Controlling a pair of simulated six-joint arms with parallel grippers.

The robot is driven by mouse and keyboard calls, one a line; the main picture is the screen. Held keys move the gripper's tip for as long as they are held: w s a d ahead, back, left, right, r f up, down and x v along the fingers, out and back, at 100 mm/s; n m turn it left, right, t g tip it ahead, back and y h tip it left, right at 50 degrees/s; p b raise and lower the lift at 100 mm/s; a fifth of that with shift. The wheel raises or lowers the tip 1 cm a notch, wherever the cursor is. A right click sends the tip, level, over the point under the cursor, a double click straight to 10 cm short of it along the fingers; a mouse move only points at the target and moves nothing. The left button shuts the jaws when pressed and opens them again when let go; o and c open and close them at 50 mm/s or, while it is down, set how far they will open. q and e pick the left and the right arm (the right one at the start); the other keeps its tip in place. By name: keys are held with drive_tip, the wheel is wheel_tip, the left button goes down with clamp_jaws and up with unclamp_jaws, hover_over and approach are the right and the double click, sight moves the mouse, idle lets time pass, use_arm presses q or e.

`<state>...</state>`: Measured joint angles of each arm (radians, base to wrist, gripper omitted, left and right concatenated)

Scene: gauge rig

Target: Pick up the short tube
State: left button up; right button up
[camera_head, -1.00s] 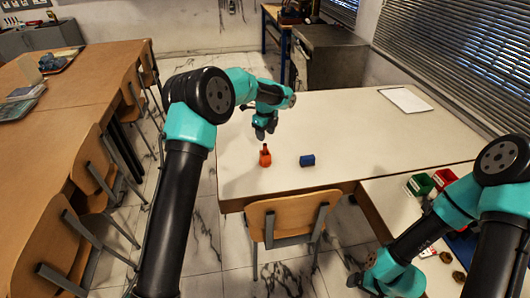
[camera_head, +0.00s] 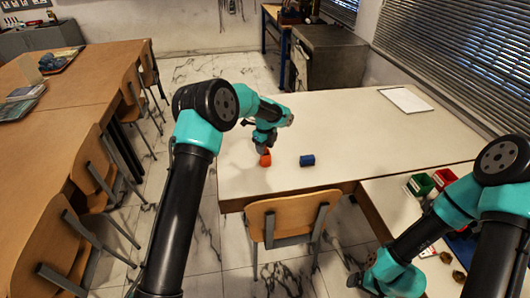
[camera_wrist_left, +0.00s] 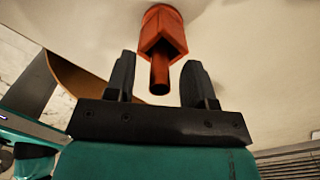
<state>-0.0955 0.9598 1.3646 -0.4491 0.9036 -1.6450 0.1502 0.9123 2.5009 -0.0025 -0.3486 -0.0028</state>
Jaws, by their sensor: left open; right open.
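An orange-red piece (camera_head: 265,159) with a thin neck stands near the front left of the white table. A short, dark blue, rounded piece (camera_head: 307,160) lies to its right. I cannot tell for sure which of them is the short tube. My left gripper (camera_head: 262,146) is open at the orange piece and partly hides it. In the left wrist view the neck of the orange piece (camera_wrist_left: 163,38) points between the open fingers of the left gripper (camera_wrist_left: 158,72); no grip is seen. My right gripper (camera_head: 357,281) is low at the front right, away from both pieces.
The white table (camera_head: 400,145) is mostly bare, with a white sheet (camera_head: 405,100) at the back right. Green (camera_head: 420,184) and red (camera_head: 444,178) bins stand on a lower surface at right. A wooden chair (camera_head: 285,218) is against the table's front edge.

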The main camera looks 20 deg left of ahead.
use_arm(q)
drive_tip(key=shift+f, duration=0.5)
clamp_jaws()
idle(0.3)
